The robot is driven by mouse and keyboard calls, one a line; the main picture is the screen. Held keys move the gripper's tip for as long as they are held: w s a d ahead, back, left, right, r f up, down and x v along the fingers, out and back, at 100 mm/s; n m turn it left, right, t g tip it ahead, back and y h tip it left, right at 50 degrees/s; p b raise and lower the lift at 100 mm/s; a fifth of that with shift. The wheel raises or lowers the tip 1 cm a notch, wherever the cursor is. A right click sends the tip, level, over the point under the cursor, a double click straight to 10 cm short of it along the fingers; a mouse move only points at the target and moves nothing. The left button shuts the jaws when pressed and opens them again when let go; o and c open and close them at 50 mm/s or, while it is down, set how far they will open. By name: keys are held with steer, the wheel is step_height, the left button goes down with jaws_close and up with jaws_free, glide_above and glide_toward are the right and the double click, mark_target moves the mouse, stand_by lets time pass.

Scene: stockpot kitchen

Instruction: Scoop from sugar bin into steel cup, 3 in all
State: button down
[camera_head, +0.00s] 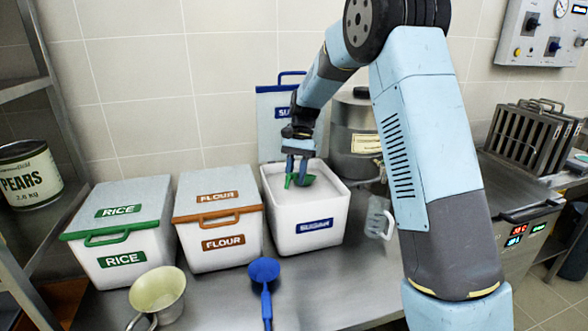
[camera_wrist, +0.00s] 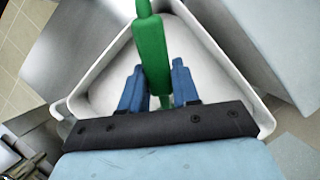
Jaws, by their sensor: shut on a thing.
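The open white sugar bin (camera_head: 308,238) has a blue SUGAR label, and white sugar shows inside it; its rim also shows in the wrist view (camera_wrist: 88,88). My gripper (camera_head: 297,170) points down into the bin and is shut on a green scoop (camera_head: 304,180). In the wrist view, the green handle (camera_wrist: 152,55) sits between my blue fingers (camera_wrist: 155,85). The scoop's bowl is inside the bin, near the sugar; I cannot tell whether it is loaded. A round, pale, metal-looking cup with a handle (camera_head: 157,291) stands at the front left; its inside looks yellowish.
The rice bin (camera_head: 122,270) and flour bin (camera_head: 222,250) are closed, left of the sugar bin. The SUGAR lid (camera_head: 275,135) stands behind it. A blue scoop (camera_head: 265,272) lies in front. A clear jug (camera_head: 379,216) and a steel pot (camera_head: 352,140) are at the right.

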steer(key=shift+f, duration=1.5)
steer(key=shift+s+r, duration=0.1)
steer(key=shift+r, duration=0.1)
stand_by(0.9)
steer(key=shift+t+h, duration=0.3)
steer(key=shift+t, duration=0.2)
steer(key=r, duration=1.3)
steer(key=shift+s+a+r, duration=0.1)
steer(key=shift+s+a, duration=0.1)
steer(key=shift+s, duration=0.15)
steer(key=shift+s+a+f+t+h, duration=0.15)
steer(key=shift+s+f+t+h, duration=0.2)
steer(key=shift+f+t, duration=0.45)
steer(key=shift+s+a+f+t+h, duration=0.1)
steer(key=shift+s+f+t+h, duration=0.25)
steer(key=shift+f+t, duration=0.4)
